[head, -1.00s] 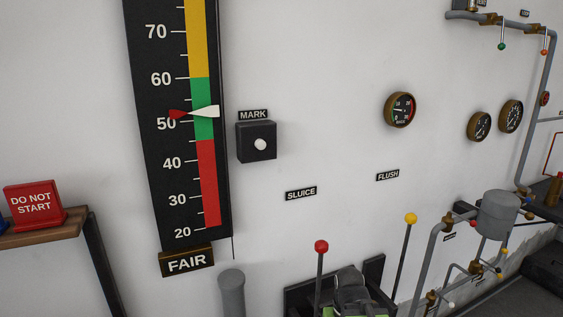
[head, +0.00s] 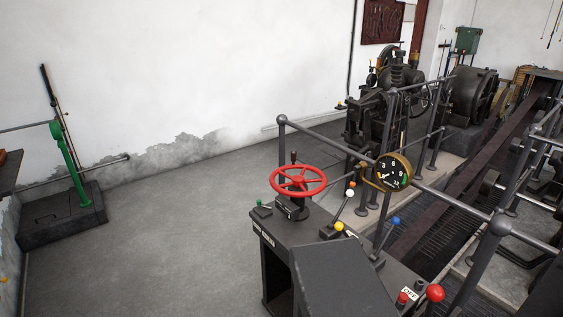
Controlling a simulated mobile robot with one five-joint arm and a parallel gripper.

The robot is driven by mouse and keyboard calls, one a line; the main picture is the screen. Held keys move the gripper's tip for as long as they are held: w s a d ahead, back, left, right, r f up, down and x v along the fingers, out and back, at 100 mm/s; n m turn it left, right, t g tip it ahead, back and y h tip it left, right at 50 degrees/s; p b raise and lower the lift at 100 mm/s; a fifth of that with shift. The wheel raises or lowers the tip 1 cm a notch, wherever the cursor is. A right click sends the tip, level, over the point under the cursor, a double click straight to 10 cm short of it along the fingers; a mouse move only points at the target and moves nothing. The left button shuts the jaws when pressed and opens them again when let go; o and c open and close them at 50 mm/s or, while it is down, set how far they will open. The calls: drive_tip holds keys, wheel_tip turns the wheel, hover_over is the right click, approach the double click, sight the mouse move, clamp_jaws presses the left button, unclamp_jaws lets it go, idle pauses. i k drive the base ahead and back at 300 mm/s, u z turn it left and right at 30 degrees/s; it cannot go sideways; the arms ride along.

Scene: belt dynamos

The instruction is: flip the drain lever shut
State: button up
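No lever in view carries a readable drain label, so I cannot tell which one, if any, is the drain lever. A dark control desk (head: 268,262) stands at the lower middle of the head view. My gripper is not in view.
A red handwheel (head: 298,181) rises from the desk. A round gauge (head: 393,172) and grey railings (head: 455,195) stand to its right, before dark machinery and a belt (head: 480,155). A green lever stand (head: 72,165) is at left. The grey floor (head: 165,240) between is clear.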

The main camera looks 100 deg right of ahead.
sight(339, 226)
drive_tip(key=z, duration=0.7)
drive_tip(key=k, duration=0.15)
drive_tip(key=z, duration=3.9)
drive_tip(key=k, duration=0.65)
drive_tip(key=u, duration=0.3)
drive_tip(key=i, duration=0.6)
drive_tip(key=z, duration=0.1)
